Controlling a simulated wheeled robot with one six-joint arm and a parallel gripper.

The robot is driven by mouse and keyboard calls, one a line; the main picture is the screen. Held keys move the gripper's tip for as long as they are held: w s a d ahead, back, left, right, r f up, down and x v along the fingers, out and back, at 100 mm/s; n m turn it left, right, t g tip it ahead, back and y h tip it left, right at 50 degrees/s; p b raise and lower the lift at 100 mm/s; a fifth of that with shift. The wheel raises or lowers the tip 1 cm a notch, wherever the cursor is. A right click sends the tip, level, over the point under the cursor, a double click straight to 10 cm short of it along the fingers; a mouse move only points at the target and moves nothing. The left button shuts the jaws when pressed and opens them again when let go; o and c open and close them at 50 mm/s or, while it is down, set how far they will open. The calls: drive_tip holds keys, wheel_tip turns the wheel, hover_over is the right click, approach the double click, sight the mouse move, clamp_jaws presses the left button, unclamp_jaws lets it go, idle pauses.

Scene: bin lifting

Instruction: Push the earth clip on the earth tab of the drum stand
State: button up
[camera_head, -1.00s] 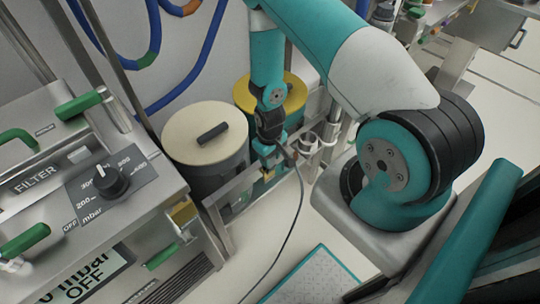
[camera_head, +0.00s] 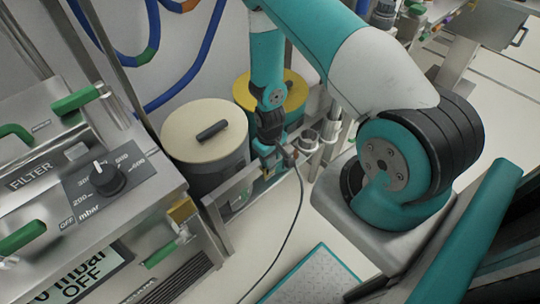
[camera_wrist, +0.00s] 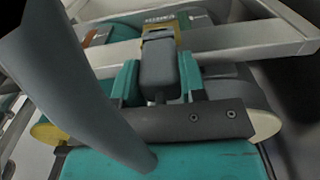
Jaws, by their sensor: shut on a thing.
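My gripper (camera_wrist: 157,82) shows its two teal fingers in the wrist view, shut on a dark grey block, the earth clip (camera_wrist: 158,65). The clip's far end is at a yellow plate with a label, which looks like the earth tab (camera_wrist: 158,32), by the pale metal rail of the drum stand (camera_wrist: 248,37). I cannot tell whether the clip is around the tab or only in front of it. In the head view my gripper (camera_head: 266,163) is low beside the stand's rail (camera_head: 234,186), and the contact is too small to make out.
A dark cable (camera_head: 291,228) runs from beside my gripper to the floor. A cream-lidded drum (camera_head: 205,130) and a yellow-rimmed drum (camera_head: 293,91) stand close behind. The filter cabinet (camera_head: 75,190) is at left. A thick grey bar crosses the wrist view's left side.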

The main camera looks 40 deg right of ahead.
drive_tip(key=shift+f, duration=0.3)
idle(0.4)
drive_tip(key=o, duration=1.2)
drive_tip(key=shift+c, duration=0.2)
wheel_tip(320, 180, up, 17)
drive_tip(key=shift+r, duration=0.2)
